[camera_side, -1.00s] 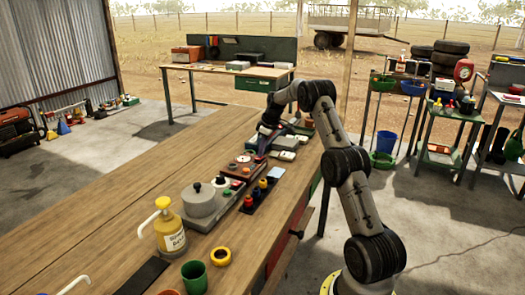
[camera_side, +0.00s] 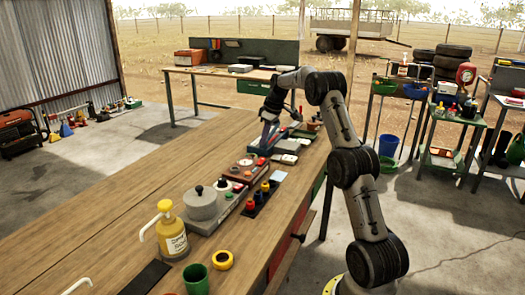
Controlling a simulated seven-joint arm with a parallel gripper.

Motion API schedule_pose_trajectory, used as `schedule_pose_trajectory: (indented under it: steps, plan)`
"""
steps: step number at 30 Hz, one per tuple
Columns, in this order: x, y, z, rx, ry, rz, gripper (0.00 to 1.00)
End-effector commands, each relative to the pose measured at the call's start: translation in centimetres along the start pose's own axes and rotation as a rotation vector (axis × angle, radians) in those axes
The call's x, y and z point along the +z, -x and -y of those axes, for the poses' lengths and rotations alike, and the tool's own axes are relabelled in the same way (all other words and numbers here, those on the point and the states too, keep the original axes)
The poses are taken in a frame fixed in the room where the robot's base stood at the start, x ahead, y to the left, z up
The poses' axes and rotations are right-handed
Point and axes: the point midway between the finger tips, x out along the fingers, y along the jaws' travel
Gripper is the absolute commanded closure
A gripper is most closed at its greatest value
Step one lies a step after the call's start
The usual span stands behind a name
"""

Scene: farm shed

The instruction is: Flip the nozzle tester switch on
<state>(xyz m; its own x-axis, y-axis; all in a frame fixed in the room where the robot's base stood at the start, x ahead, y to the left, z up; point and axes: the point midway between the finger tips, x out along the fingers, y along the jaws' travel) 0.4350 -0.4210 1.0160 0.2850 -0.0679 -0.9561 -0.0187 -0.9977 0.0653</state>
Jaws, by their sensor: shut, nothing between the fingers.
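My gripper (camera_side: 267,133) is shut and empty. It points down over the far part of the wooden bench, at a dark blue-grey device (camera_side: 256,148). I cannot tell whether the fingertips touch it. Nearer along the bench stand a red box (camera_side: 236,174) with a pale round dial and a grey unit with a round drum (camera_side: 203,204). Which of these is the nozzle tester is not clear from this view. Its switch and the switch's position are too small or hidden behind my gripper.
Grey-white devices (camera_side: 285,158) lie right of my gripper. A dark strip with coloured knobs (camera_side: 258,197), a yellow pump bottle (camera_side: 172,233), a green cup (camera_side: 196,278) and a yellow ring (camera_side: 222,260) stand nearer. The bench's left side (camera_side: 120,215) is clear.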

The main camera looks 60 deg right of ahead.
Motion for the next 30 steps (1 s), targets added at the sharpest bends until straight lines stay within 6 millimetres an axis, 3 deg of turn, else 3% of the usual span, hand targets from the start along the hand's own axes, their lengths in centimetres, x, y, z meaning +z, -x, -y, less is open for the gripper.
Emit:
schedule_pose_trajectory:
  steps: [3, 10, 30]
  plan:
    - [-0.1, 2.6, -0.1, 0.004, 0.000, -0.003, 1.00]
    - [0.0, 5.5, -0.1, 0.002, -0.001, -0.002, 1.00]
    - [-0.2, 6.2, -0.8, 0.000, -0.001, 0.000, 1.00]
